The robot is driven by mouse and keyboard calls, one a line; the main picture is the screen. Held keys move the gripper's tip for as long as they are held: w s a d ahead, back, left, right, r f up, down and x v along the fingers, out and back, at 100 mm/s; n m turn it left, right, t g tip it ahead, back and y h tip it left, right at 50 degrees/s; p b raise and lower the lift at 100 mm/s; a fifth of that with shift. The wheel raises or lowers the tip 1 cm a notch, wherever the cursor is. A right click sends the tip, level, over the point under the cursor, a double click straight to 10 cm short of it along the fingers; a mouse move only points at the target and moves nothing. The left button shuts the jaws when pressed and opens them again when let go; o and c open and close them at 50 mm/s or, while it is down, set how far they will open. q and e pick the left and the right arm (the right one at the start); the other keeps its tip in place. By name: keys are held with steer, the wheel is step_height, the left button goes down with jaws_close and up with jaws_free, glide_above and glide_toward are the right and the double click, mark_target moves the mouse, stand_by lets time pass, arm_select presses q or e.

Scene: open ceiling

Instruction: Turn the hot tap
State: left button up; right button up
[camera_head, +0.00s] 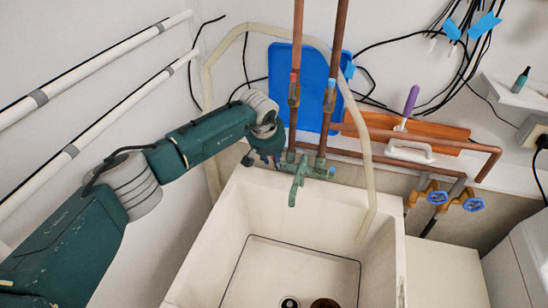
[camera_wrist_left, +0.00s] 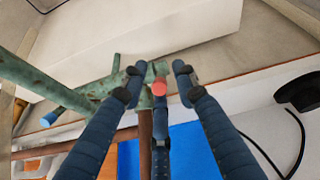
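The tap (camera_head: 299,178) is a worn green metal fitting on the back rim of the sink, at the foot of two copper pipes. In the left wrist view its red-capped hot end (camera_wrist_left: 159,87) lies between the fingers, and its blue-capped cold end (camera_wrist_left: 48,120) is to the left. My left gripper (camera_head: 263,158) is just left of the tap; in the wrist view its dark blue fingers (camera_wrist_left: 157,72) are spread on both sides of the red cap, with a gap visible. Contact cannot be told. In the head view the gripper hides the hot end. My right gripper is not in view.
The white sink (camera_head: 216,222) is below. Copper pipes (camera_head: 338,45) rise behind the tap, with a blue board (camera_head: 283,62) on the wall. A pale hose (camera_head: 370,160) hangs into the sink. Blue-wheeled valves (camera_head: 437,197) are at right. White pipes (camera_head: 100,60) run along the left wall.

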arm_select(q)
steer(key=shift+c, duration=0.5)
steer(key=shift+w, duration=0.1)
jaws_close()
steer(key=shift+f, duration=0.1)
steer(key=shift+s+a+f+t+b, duration=0.25)
steer(key=shift+t+b, duration=0.35)
steer(key=shift+b, duration=0.35)
steer(key=s+f+t+b, duration=0.1)
steer(key=t+b, duration=0.1)
steer(key=b, duration=0.5)
steer(key=s+t+h+b, duration=0.1)
steer(key=t+b, duration=0.1)
steer(key=b, duration=0.5)
steer(key=shift+f, duration=0.4)
